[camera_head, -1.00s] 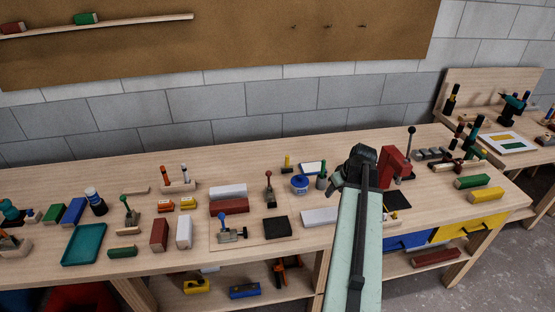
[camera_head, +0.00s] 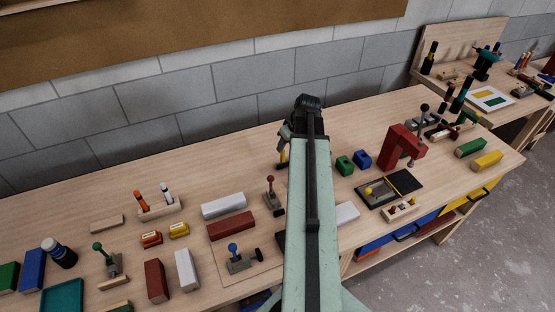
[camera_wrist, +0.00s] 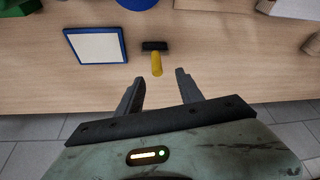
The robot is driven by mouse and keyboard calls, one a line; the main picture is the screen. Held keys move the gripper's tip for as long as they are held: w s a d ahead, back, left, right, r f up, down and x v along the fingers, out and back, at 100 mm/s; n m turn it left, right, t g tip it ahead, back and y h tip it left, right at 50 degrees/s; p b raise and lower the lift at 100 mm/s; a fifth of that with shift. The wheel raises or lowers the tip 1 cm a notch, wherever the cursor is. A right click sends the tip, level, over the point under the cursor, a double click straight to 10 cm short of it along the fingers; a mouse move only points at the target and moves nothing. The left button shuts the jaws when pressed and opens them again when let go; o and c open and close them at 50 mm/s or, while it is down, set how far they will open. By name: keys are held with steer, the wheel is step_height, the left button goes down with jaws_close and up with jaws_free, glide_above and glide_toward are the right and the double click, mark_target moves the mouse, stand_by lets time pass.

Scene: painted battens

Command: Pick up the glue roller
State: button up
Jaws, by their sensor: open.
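The glue roller (camera_wrist: 156,63) has a yellow handle and a dark roller head. In the wrist view it lies on the bench just beyond and between my fingertips, not touching either. In the head view a small yellow part of the roller (camera_head: 283,157) shows beside my arm, and the rest is hidden. My gripper (camera_wrist: 159,77) is open and empty, one finger on each side of the handle's line. In the head view my gripper (camera_head: 286,132) is small and dark over the bench's back part.
A blue-framed white pad (camera_wrist: 95,46) lies left of the roller in the wrist view. A blue item (camera_wrist: 137,3) is at the top edge.

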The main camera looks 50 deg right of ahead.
mark_target(284, 151)
steer(key=b+x, duration=0.4)
steer(key=x, duration=0.1)
steer(key=b+x, duration=0.2)
steer(key=x, duration=0.1)
steer(key=shift+d+b, duration=0.3)
steer(key=shift+b, duration=0.1)
steer(key=shift+s+r, duration=0.1)
steer(key=shift+r, duration=0.1)
jaws_close()
